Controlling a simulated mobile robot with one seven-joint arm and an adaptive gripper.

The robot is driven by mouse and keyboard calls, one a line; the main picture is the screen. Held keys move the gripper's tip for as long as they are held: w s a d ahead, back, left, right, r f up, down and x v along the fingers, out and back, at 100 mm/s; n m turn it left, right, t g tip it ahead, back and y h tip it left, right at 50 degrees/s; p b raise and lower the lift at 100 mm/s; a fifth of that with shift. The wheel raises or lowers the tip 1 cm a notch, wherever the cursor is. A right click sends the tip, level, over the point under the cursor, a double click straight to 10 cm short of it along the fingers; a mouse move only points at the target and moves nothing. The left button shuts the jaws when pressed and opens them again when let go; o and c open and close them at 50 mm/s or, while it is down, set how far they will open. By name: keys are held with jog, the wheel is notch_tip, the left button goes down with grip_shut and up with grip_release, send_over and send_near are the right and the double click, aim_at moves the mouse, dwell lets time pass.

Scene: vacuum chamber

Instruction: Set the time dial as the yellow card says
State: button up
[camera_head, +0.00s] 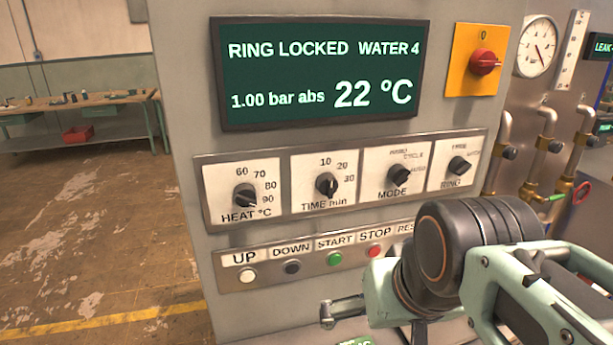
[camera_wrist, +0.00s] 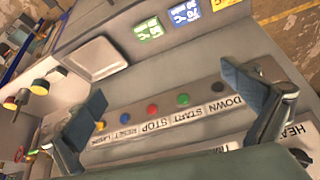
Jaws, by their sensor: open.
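The time dial (camera_head: 327,184) is a black knob on a white plate, second from left in the dial row, marked 10, 20 and 30 min. Its pointer seems to face downward, away from the numbers, but is too small to read surely. In that view the dial row is mostly hidden behind my gripper's body. In the head view my arm is at lower right, below and right of the time dial.
Heat (camera_head: 244,196), mode (camera_head: 398,174) and ring (camera_head: 459,166) dials flank the time dial. Push buttons (camera_head: 335,258) run below. The screen (camera_head: 320,72) reads RING LOCKED, WATER 4, 22 °C. Green (camera_wrist: 148,28) and blue (camera_wrist: 187,13) cards show in the wrist view. Pipes (camera_head: 550,143) stand right.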

aim_at(332, 190)
dwell(0.3)
